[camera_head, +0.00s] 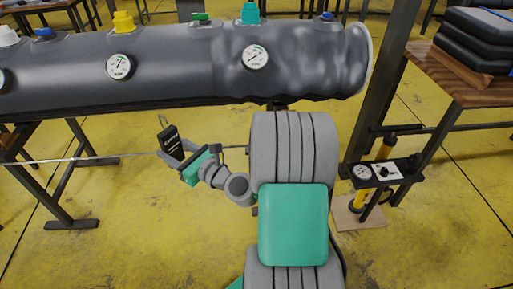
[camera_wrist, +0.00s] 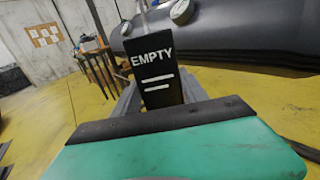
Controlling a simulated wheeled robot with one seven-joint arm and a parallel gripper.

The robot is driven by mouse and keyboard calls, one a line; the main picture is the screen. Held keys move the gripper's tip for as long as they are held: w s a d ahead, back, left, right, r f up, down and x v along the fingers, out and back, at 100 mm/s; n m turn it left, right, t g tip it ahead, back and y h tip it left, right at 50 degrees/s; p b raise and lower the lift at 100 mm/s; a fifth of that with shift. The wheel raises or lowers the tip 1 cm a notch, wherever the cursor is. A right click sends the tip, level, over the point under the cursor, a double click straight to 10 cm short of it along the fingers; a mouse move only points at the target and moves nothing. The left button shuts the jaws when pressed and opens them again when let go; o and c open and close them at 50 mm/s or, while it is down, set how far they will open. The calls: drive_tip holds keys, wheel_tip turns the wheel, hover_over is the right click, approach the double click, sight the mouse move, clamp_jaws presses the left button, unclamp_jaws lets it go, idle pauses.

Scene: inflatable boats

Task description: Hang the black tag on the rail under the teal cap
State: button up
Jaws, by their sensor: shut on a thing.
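The black tag (camera_head: 169,135) is upright in my gripper (camera_head: 174,153), in front of the grey tube and below it in the picture. In the wrist view the tag (camera_wrist: 156,70) faces the camera, reads "EMPTY" above two white lines, and hides part of the grey fingers. A hook at its top shows only faintly in the head view. The teal cap (camera_head: 250,13) stands on the tube, right of my gripper. A thin rail (camera_head: 80,159) runs across below the tube; its middle is hidden behind my gripper and arm. I cannot tell whether the tag touches it.
The long grey tube (camera_head: 165,68) also carries yellow, blue and white caps and round gauges (camera_head: 255,57). Its right end is wrinkled. A pump stand (camera_head: 385,172) and a wooden table (camera_head: 460,85) with black stacked items are at the right. Yellow floor is open below left.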

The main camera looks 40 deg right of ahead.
drive_tip(key=w+d+f+m+h, duration=0.1)
drive_tip(key=d+f+m+h, duration=0.1)
drive_tip(key=d+f, duration=0.65)
drive_tip(key=w+d+f+m+h, duration=0.1)
drive_tip(key=w+d+f+h, duration=0.15)
drive_tip(key=f, duration=1.15)
drive_tip(key=w+d+f+m+h, duration=0.1)
drive_tip(key=d+f+m+h, duration=0.15)
drive_tip(key=d+f, duration=0.65)
drive_tip(key=w+d+f+h, duration=0.1)
drive_tip(key=d+f+h, duration=0.2)
drive_tip(key=d+f, duration=0.1)
drive_tip(key=w+d+r+m+g+h, duration=0.2)
drive_tip(key=d+r+m+h, duration=0.25)
drive_tip(key=d+r, duration=0.6)
drive_tip(key=s+a+f+b, duration=0.3)
drive_tip(key=s+b, duration=0.5)
drive_tip(key=b, duration=0.5)
drive_tip(key=shift+f, duration=0.1)
